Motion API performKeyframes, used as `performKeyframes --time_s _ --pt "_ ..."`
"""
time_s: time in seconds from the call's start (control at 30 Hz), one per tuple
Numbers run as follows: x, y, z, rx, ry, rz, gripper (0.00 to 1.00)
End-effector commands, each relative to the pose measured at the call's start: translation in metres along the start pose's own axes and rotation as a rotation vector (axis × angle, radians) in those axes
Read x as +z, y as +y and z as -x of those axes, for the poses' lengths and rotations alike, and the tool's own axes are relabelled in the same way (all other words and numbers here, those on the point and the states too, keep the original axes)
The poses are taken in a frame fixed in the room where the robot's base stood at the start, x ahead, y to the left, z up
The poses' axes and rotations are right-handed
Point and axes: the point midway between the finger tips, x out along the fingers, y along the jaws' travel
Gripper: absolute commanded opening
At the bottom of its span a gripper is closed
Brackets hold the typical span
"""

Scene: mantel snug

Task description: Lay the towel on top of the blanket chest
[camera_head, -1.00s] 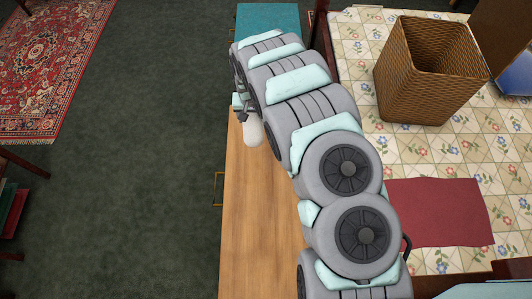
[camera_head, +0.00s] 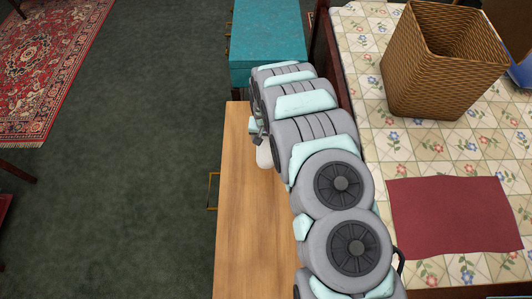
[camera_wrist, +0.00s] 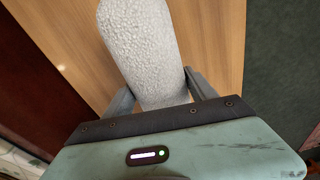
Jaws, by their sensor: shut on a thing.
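The towel (camera_wrist: 150,50) is a pale grey-white roll with a pebbly texture. In the wrist view my gripper (camera_wrist: 161,92) is shut on it, one finger on each side, and the roll points away from the palm. In the head view a small white end of the towel (camera_head: 264,154) shows at the left of my arm, over the wooden top. My arm hides most of the gripper there. The blanket chest appears to be the teal chest (camera_head: 268,30) at the top, beyond the wooden top. Its visible lid is bare, and my gripper is on the near side of it.
The long wooden top (camera_head: 245,230) has a brass handle (camera_head: 212,190) on its left side. A bed with a floral quilt (camera_head: 425,160) lies right, bearing a wicker basket (camera_head: 440,65) and flat red cloth (camera_head: 453,216). Open green carpet (camera_head: 130,200) lies left.

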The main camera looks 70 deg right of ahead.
Motion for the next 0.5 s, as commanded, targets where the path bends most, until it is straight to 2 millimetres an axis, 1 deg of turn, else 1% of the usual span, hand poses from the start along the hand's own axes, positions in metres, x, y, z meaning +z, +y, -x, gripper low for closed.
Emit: performKeyframes --time_s 0.03,0.27,0.4,0.5 --pt "0.002 0.000 -0.012 -0.001 0.000 0.000 0.13" --pt "0.004 0.000 -0.031 0.000 -0.001 0.000 0.13" --pt "0.005 0.001 -0.050 -0.001 0.002 -0.001 0.13" --pt "0.007 0.000 -0.059 -0.001 0.001 0.000 0.13"
